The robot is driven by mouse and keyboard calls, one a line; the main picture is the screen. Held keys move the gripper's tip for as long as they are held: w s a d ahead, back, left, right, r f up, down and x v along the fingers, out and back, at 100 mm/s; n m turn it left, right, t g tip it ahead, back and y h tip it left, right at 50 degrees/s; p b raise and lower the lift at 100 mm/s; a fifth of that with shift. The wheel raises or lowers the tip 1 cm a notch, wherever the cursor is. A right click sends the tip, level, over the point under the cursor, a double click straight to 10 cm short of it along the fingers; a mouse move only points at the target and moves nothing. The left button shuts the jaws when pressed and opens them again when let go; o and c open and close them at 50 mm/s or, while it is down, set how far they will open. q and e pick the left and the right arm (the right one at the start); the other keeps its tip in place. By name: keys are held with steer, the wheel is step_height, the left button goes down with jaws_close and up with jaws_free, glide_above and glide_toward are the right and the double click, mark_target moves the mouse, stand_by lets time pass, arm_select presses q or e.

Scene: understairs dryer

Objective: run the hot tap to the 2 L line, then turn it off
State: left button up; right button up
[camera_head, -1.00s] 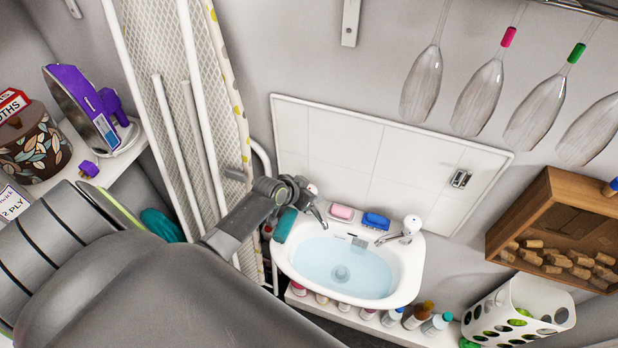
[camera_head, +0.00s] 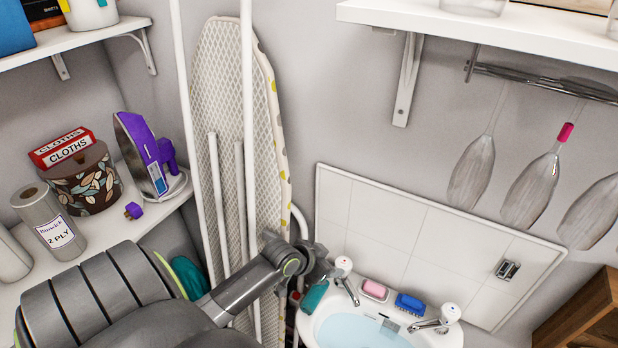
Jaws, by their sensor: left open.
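A white basin (camera_head: 447,339) with chrome taps shows at the bottom edge, cut off below. Pale blue water (camera_head: 355,331) lies in it. The left tap (camera_head: 343,267) has a white, reddish-marked head and a chrome spout; the right tap (camera_head: 449,314) has a white head. Hot and cold labels are too small to read. I see no clear stream from either spout and no 2 L line. My left gripper (camera_head: 318,265) is open, just left of the left tap's head; whether it touches is unclear. My right gripper is out of view.
Pink soap (camera_head: 374,290) and a blue brush (camera_head: 410,304) lie on the basin's back ledge. A teal item (camera_head: 314,296) is at its left rim. An ironing board (camera_head: 222,110) leans behind my arm. A shelf (camera_head: 480,25) juts out above.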

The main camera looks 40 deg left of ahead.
arm_select(q)
steer(key=v, duration=0.8)
steer(key=shift+s+r+b, duration=0.3)
steer(key=shift+b, duration=0.1)
stand_by(1.2)
